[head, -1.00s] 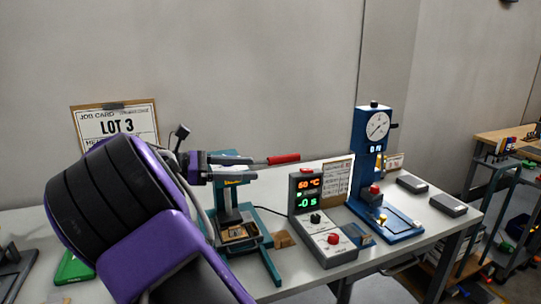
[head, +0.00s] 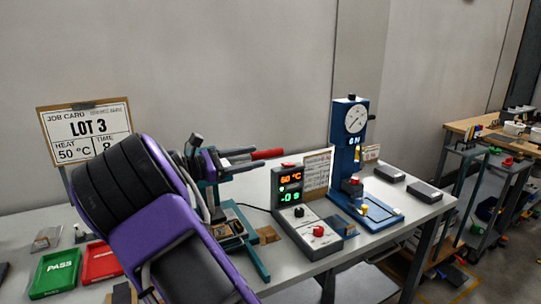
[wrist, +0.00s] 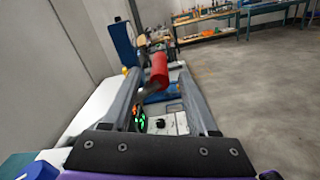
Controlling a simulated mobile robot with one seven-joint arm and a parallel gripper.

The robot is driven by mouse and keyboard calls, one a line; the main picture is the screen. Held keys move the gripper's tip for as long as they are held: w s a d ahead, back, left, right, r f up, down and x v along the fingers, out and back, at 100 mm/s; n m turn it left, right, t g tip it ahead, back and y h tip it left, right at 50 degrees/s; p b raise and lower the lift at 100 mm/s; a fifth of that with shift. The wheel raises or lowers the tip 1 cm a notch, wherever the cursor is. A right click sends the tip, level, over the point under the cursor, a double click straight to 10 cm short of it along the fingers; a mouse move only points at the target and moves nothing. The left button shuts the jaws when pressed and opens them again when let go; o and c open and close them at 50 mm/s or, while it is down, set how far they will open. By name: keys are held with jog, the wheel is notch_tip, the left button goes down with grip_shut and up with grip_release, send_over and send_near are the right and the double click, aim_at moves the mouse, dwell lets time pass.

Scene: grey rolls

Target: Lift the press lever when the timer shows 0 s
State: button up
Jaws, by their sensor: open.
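The press lever has a red handle (head: 267,154) pointing right, roughly level with a slight upward tilt in the head view. The teal press (head: 252,255) is mostly hidden behind my arm. My gripper (head: 255,163) is open beside the lever, just short of the red grip. In the wrist view the red handle (wrist: 158,70) shows between my two spread fingers (wrist: 160,80), towards their tips; I cannot tell whether they touch it. The timer box (head: 290,197) shows a red temperature line, apparently 50 °C, and a green line reading -0 s.
A blue dial gauge stand (head: 347,145) stands right of the timer box. Green PASS (head: 55,272) and red (head: 100,262) trays lie at the left. The LOT 3 job card (head: 88,130) stands behind my arm. Two dark blocks (head: 424,191) lie at the table's right.

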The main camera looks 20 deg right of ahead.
aim_at(271, 156)
jog(key=d, duration=0.6)
jog(key=shift+w+d, duration=0.1)
jog(key=shift+w, duration=0.05)
jog(key=shift+c, duration=0.2)
grip_shut()
jog(key=shift+f, duration=0.1)
jog(key=shift+f, duration=0.2)
dwell(0.8)
